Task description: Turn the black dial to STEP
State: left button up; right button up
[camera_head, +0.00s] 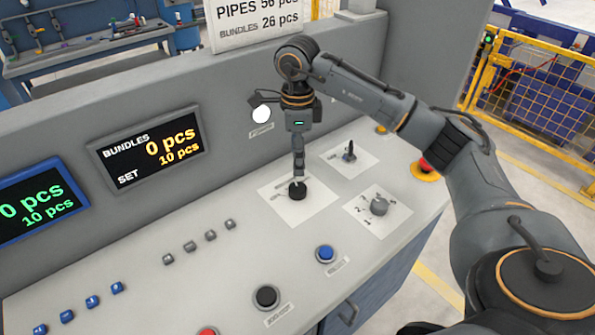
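The black dial (297,191) sits on a white label plate (316,211) on the sloping grey control panel. The plate's lettering is too small to read, so I cannot tell which position the dial points to. My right gripper (299,177) points straight down at the dial, its fingertips just above or touching its top. I see the fingers nearly edge-on, as one narrow shape, so their opening is hidden. My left gripper is not in view.
A grey numbered knob (379,206) and a small dark switch (349,154) are close right of the dial. A red emergency button (427,166) stands farther right. Blue (325,254) and black (266,297) buttons are in front. Counter displays (150,150) are at left.

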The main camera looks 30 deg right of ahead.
jog(key=shift+r, duration=1.25)
